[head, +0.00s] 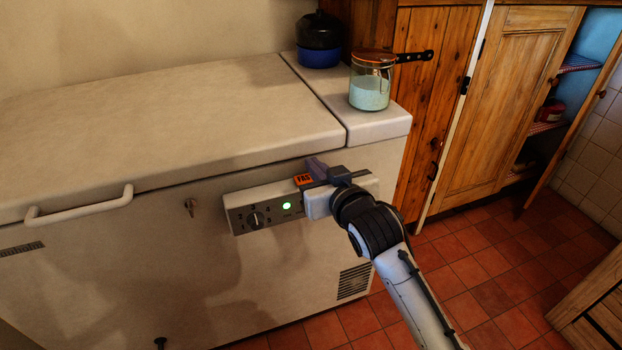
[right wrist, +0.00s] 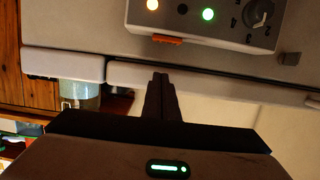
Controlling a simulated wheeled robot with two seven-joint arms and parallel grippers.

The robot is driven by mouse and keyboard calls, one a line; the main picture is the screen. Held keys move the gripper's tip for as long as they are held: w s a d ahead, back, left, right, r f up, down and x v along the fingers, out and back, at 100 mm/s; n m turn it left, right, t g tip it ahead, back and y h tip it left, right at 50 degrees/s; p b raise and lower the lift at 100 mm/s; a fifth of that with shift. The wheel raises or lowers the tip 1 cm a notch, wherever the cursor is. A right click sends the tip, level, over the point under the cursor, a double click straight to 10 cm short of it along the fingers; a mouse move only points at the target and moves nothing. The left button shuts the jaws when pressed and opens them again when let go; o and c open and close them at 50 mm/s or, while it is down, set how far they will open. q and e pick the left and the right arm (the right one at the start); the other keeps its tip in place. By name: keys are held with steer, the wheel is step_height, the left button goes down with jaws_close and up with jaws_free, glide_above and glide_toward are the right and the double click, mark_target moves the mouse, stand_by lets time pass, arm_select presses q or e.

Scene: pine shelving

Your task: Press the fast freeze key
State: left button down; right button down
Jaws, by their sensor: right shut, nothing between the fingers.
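The control panel (head: 240,212) is on the front of the white chest freezer, with a dial (head: 256,219) and a lit green light (head: 287,205). An orange tag (head: 304,180) with the letters "FAS" shows at its upper edge. In the right wrist view the panel (right wrist: 225,30) appears upside down, with the orange tag (right wrist: 167,40), a lit orange light (right wrist: 152,4) and a small dark round spot (right wrist: 182,9). My right gripper (head: 317,166) is shut and empty beside the tag, its fingertips (right wrist: 160,76) apart from the panel face. It hides the panel's right part in the head view. My left gripper is out of view.
The freezer lid (head: 150,120) overhangs just above the panel, with a white handle (head: 80,207) at left. A glass jar (head: 370,84) and a blue-black container (head: 319,42) stand on top. Wooden cupboards (head: 520,90) stand at right, above the tiled floor (head: 470,270).

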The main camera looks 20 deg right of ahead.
steer(key=shift+x, duration=1.1)
step_height(320, 180, down, 3)
steer(key=shift+w+r+b, duration=0.15)
steer(key=shift+b, duration=0.2)
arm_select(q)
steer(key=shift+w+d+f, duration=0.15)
arm_select(e)
steer(key=shift+f, duration=0.7)
